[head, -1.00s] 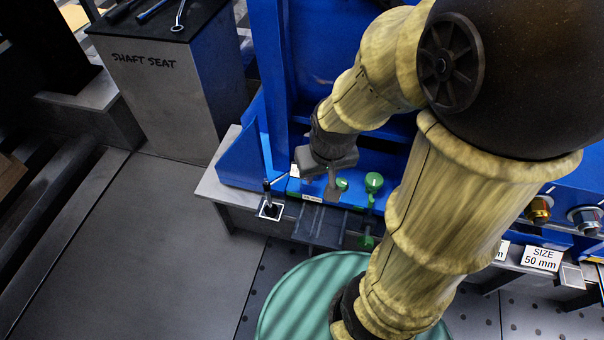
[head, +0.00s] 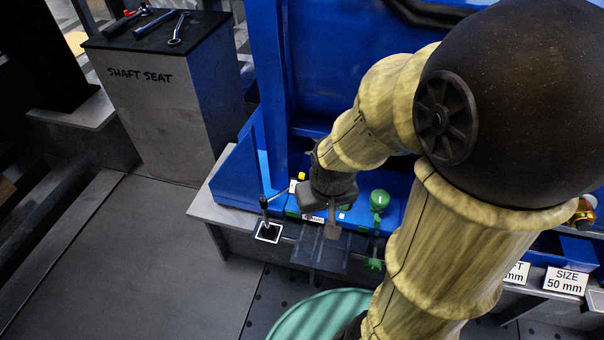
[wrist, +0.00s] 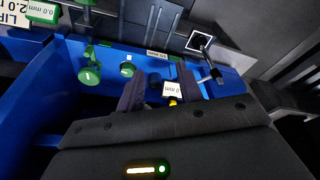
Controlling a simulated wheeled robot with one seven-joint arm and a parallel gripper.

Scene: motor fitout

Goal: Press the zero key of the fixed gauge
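The fixed gauge shows in the wrist view as a small white readout (wrist: 172,88) ending in "0 mm", with a yellow key (wrist: 173,102) beside it, partly hidden by my gripper body. In the head view the yellow key (head: 301,176) shows at the blue frame's lower edge, just left of my wrist. My gripper (head: 322,222) points down over the front ledge, close to the gauge. In the wrist view its two dark fingers (wrist: 160,92) stand apart with nothing held, and the readout lies between them in the picture. I cannot tell whether anything touches the key.
Green knobs (head: 379,199) stand just right of my gripper. A black post with a lever (head: 264,212) rises from a white-bordered square to its left. The shaft seat stand (head: 160,100) carries tools. Labelled size plates (head: 566,280) are at right. Floor at left is clear.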

